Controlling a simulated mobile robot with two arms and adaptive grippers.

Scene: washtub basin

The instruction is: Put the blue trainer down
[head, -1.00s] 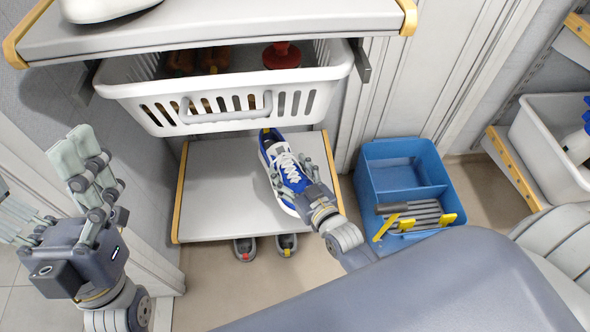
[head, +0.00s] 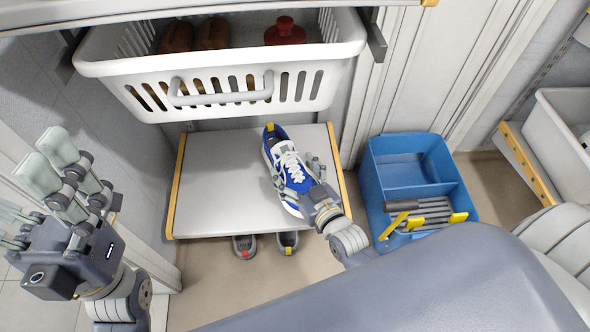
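The blue trainer (head: 276,150), with white laces, a white sole and a yellow tab at its far end, is at the right half of the low grey shelf (head: 220,185). It appears to rest on the shelf, though any small gap under it cannot be seen. My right gripper (head: 309,180) is at the trainer's near end, with fingers along its right side. My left gripper (head: 62,172) is raised at the left, open and empty, away from the trainer.
A white basket (head: 225,100) with brown items and a red object (head: 285,32) hangs above the shelf. Grey shoes (head: 245,246) stand on the floor under its front edge. A blue caddy (head: 415,180) with tools stands at the right. The shelf's left half is bare.

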